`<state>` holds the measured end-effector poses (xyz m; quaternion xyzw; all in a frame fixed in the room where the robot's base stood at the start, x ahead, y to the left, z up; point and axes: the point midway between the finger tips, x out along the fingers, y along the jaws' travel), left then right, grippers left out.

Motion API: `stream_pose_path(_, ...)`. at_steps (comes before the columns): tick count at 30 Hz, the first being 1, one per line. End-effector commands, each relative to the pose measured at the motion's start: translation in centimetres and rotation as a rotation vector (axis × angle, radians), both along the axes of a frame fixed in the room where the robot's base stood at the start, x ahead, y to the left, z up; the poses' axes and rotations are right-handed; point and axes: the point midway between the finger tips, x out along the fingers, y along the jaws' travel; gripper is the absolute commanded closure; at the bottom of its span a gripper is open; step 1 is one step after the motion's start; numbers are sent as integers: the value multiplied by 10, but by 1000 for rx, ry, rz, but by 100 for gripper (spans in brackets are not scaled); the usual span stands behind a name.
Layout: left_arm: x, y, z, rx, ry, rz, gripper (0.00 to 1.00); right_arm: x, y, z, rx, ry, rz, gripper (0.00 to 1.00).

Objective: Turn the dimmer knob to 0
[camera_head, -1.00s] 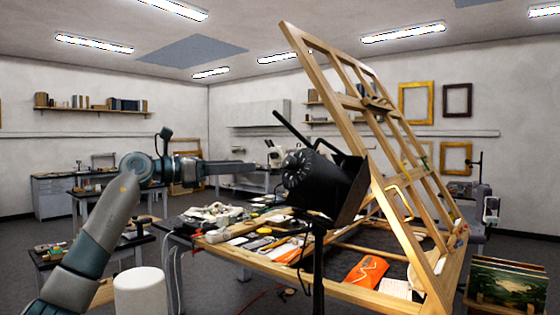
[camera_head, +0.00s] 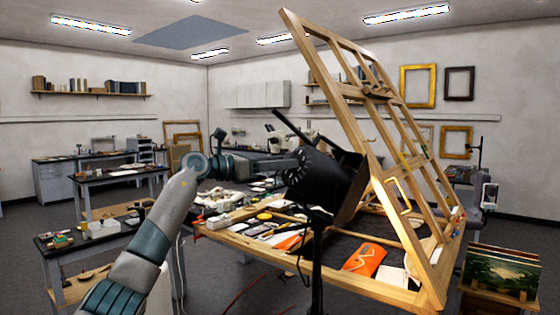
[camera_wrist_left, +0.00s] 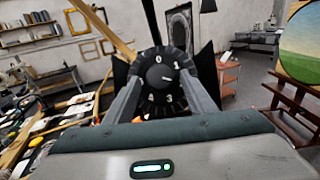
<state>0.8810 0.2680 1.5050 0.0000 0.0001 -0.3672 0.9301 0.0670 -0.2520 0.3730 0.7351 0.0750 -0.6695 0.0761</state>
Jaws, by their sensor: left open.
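The black studio lamp (camera_head: 325,185) stands on a pole in front of the easel frame, its round back facing my left arm. In the left wrist view, the dark dimmer knob (camera_wrist_left: 161,74) sits at the centre of a ring of white numbers. I can read 0 at the upper left, 1 at the upper right, and 3 and 4 below. A pale mark on the knob points roughly right. My left gripper (camera_head: 296,164) is open, its fingers on either side of the knob in the left wrist view (camera_wrist_left: 162,80). I cannot tell whether they touch it. My right gripper is out of view.
A large wooden easel frame (camera_head: 334,82) leans up behind the lamp. Paintings (camera_head: 505,275) stand at the lower right.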

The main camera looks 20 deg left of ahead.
Motion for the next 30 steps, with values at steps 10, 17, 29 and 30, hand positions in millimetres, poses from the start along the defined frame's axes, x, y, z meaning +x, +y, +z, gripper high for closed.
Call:
stream_pose_path(10, 0, 0, 0, 0, 0, 0, 90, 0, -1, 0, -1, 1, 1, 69)
stream_pose_path(17, 0, 0, 0, -3, 3, 2, 90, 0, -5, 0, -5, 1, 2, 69)
stream_pose_path(29, -2, -1, 0, -63, 63, 55, 90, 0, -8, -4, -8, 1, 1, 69)
stream_pose_path(30, -2, -1, -1, -74, 76, 67, 90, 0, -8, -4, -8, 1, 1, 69)
